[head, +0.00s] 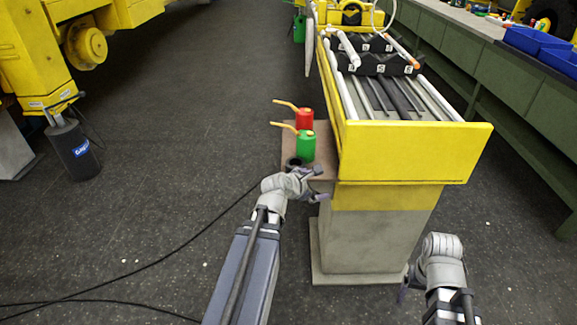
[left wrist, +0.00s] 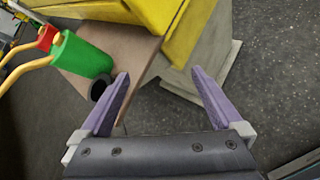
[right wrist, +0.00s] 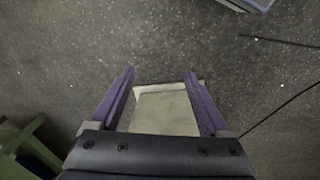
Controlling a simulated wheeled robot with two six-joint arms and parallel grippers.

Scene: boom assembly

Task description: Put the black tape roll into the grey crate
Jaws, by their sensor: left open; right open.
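The black tape roll (head: 293,162) sits on the brown board beside the yellow frame, next to the green can. My right gripper (head: 403,290) is low at the right of the grey pedestal, open and empty in the right wrist view (right wrist: 160,75). I cannot make out a grey crate in any view.
A green can (head: 305,146) and a red can (head: 304,119), both with orange spouts, stand on the brown board (head: 325,166). The yellow frame (head: 410,150) rises on a grey pedestal (head: 370,235). A green bench with blue bins (head: 535,40) runs along the right. Cables cross the open floor.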

